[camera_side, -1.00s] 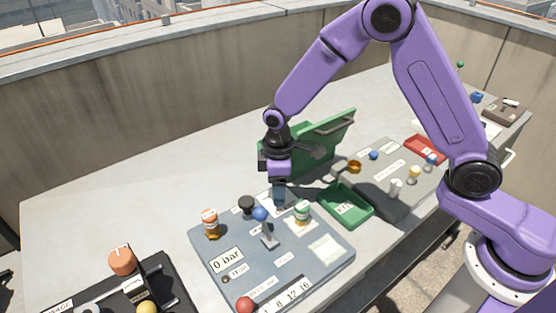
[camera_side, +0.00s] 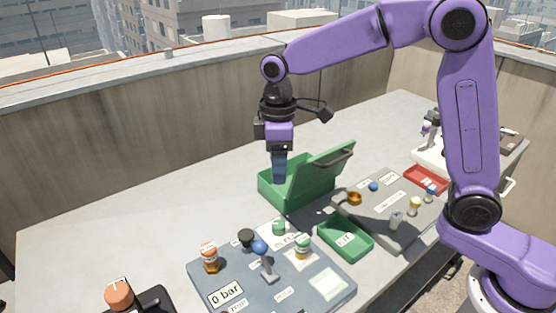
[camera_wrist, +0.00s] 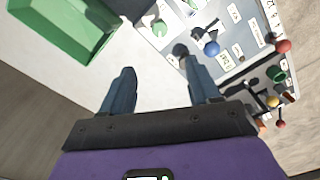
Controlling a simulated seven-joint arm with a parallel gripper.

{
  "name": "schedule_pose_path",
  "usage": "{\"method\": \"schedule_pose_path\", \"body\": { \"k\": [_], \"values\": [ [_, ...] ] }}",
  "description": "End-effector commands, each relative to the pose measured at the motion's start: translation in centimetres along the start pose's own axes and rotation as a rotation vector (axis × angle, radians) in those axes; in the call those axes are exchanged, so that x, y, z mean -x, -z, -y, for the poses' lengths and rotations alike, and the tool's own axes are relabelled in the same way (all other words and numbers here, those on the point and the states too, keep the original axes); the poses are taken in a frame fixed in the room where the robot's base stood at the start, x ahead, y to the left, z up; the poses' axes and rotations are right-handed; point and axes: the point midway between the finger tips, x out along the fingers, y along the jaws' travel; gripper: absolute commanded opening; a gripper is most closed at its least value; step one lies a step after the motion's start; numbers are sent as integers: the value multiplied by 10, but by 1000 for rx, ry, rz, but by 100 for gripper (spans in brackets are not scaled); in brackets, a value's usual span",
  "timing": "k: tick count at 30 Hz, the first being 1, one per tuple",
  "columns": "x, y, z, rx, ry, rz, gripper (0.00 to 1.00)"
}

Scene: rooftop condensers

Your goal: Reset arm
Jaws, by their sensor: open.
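My gripper (camera_side: 279,168) points down and is raised above the table, in front of the open green box. In the wrist view my gripper (camera_wrist: 160,90) shows two blue fingers spread apart with nothing between them. My purple arm bends high over the table. No held object shows in either view.
A green box (camera_side: 270,190) with its lid up stands behind the grey-blue panel (camera_side: 215,280), which bears knobs and a blue-tipped lever (camera_side: 262,250). A small green tray (camera_side: 345,241) and a grey panel (camera_side: 400,225) lie to the right.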

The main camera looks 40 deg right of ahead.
Motion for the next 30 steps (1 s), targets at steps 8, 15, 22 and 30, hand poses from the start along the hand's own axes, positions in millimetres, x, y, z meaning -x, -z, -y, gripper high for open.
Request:
{"method": "schedule_pose_path", "body": {
  "k": [8,15,22,30],
  "values": [
    [2,0,0,0,0,0,61],
    [3,-6,6,4,0,-1,61],
    [6,-38,35,21,-2,-6,61],
    [4,-91,71,41,-2,-12,61]
  ]
}}
